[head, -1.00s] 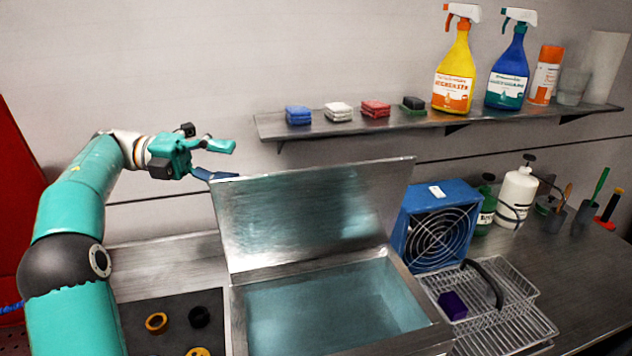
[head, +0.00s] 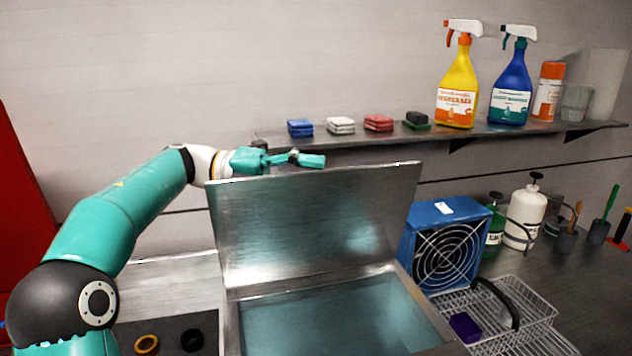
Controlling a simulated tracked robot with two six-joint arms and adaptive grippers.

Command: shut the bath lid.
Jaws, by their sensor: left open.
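The bath lid (head: 315,222) is a flat metal panel, standing raised and leaning back from the far edge of the bath. The bath (head: 340,315) is a metal tank with teal liquid or lining inside, its opening uncovered. My left gripper (head: 312,161) is open behind the lid's top edge, left of its middle. Its lower part is hidden by the lid, and I cannot tell whether it touches it. My right gripper is not in view.
A blue fan box (head: 411,228) and a wire basket (head: 530,300) with a purple block (head: 465,327) stand right of the bath. A shelf (head: 390,138) with sponges and spray bottles runs above and behind the lid. A dark mat (head: 165,333) with rings lies left.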

